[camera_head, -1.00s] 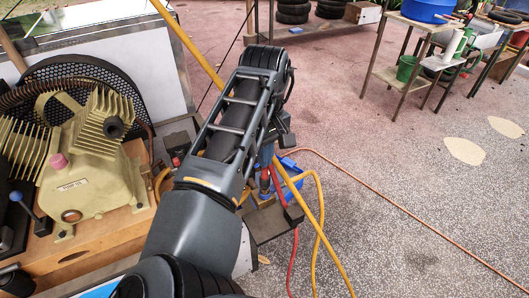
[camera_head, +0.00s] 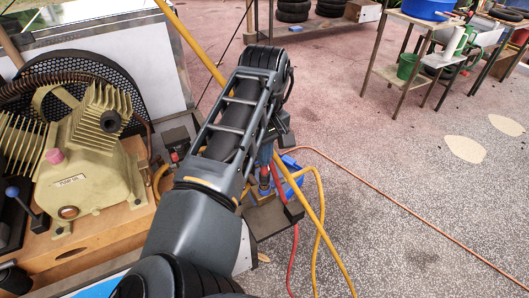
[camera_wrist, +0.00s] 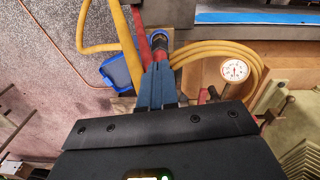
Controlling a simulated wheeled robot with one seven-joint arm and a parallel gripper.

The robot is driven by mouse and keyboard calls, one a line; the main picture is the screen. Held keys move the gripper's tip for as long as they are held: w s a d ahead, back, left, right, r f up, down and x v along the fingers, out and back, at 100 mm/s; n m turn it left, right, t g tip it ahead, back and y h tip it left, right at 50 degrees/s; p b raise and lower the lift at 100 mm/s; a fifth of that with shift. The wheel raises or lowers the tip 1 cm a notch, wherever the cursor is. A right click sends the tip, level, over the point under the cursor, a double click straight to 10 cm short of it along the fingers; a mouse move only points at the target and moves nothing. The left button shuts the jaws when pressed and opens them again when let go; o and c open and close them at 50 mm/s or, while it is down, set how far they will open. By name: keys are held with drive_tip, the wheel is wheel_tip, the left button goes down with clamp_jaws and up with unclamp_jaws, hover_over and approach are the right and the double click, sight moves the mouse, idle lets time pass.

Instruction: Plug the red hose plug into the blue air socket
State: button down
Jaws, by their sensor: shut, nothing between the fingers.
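My gripper (camera_wrist: 158,68) is shut, its two blue-grey fingers together and pointing at a small fitting. In the wrist view, the red plug (camera_wrist: 160,54) shows just beyond the fingertips; I cannot tell whether they touch it. A dark round part with a blue rim, seemingly the blue air socket (camera_wrist: 159,33), lines up beyond the plug. Whether the plug is seated in it is unclear. A red hose (camera_wrist: 142,32) runs beside the fingers; it also shows in the head view (camera_head: 293,250). In the head view, my arm partly hides the fitting below my gripper (camera_head: 265,165).
A yellow hose coil (camera_wrist: 225,50) and pressure gauge (camera_wrist: 234,70) sit close to the right of my fingers. A blue bin (camera_wrist: 118,72) is at left. A yellow pole (camera_head: 325,235) crosses near my gripper. The compressor (camera_head: 85,175) stands left; floor at right is open.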

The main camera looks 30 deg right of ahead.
drive_tip(key=shift+s+f, duration=0.1)
drive_tip(key=shift+f, duration=0.05)
wheel_tip(320, 180, up, 3)
drive_tip(key=p, duration=0.3)
drive_tip(key=shift+p, duration=0.4)
wheel_tip(320, 180, up, 8)
drive_tip(key=b, duration=0.1)
drive_tip(key=shift+f, duration=0.25)
